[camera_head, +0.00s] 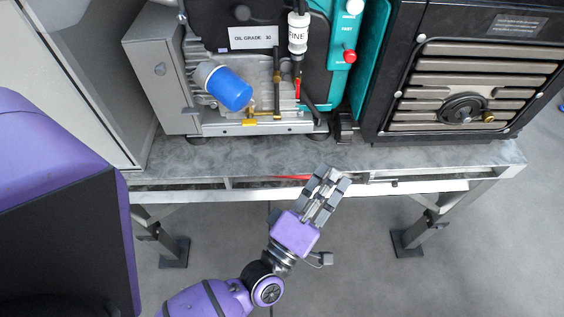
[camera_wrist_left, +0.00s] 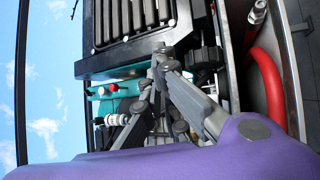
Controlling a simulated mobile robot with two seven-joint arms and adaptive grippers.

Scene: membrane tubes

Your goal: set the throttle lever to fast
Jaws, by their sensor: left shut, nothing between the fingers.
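A red-knobbed lever (camera_head: 349,57) sits on the upright teal panel (camera_head: 341,84) at the top of the head view. The knob is low on the panel, below a label that seems to read FAST and next to a small red label. The red knob also shows in the left wrist view (camera_wrist_left: 114,87). My left gripper (camera_head: 334,180) is shut and empty, in front of the bench edge, well short of the lever. Its fingers (camera_wrist_left: 160,62) cover part of the machine in the wrist view. My right gripper is not in view.
The machine stands on a grey bench (camera_head: 240,160). A blue oil filter (camera_head: 228,89) and a white FINE cylinder (camera_head: 298,33) are left of the panel. A black louvred housing (camera_head: 465,62) stands right. A red hose (camera_wrist_left: 268,85) shows in the wrist view.

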